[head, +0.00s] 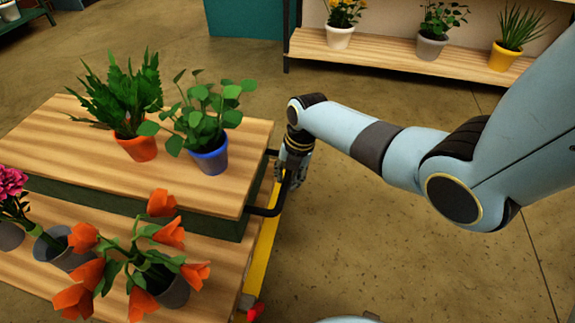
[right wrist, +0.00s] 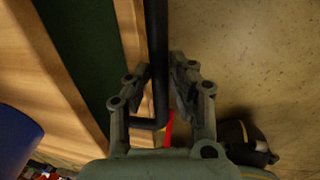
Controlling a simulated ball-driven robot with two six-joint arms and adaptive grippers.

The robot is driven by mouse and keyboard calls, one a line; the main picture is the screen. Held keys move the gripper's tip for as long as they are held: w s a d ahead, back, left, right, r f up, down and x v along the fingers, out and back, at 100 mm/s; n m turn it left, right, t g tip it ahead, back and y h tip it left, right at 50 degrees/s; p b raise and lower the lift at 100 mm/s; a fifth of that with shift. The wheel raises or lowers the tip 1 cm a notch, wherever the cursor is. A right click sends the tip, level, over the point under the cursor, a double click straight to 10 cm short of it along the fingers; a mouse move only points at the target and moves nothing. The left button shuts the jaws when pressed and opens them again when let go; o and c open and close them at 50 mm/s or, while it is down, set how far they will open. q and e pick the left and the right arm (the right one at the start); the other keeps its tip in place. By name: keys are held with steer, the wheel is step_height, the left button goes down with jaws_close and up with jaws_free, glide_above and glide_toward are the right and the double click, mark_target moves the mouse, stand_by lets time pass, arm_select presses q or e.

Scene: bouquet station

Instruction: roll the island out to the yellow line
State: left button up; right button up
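The island (head: 62,118) is a two-tier wooden table with a dark green body, at the left of the head view. A black bar handle (head: 264,212) sticks out from its right end. My right gripper (head: 292,172) is at this handle. A yellow strip (head: 262,255), which looks like the yellow line, shows on the floor along the island's right edge; the rest is hidden. My left gripper is not in view.
Potted plants stand on the island, including a fern in an orange pot (head: 138,148) and a leafy plant in a blue pot (head: 208,158). A red piece (head: 256,311) shows low at its right corner. A plant shelf (head: 385,58) stands behind. Floor right of the island is clear.

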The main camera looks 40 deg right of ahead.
steer(key=o, duration=0.4)
steer(key=shift+c, duration=0.2)
step_height(320, 180, up, 12)
steer(key=s+d, duration=0.1)
steer(key=shift+s+d, duration=0.3)
steer(key=shift+s, duration=0.05)
steer(key=shift+f, duration=0.15)
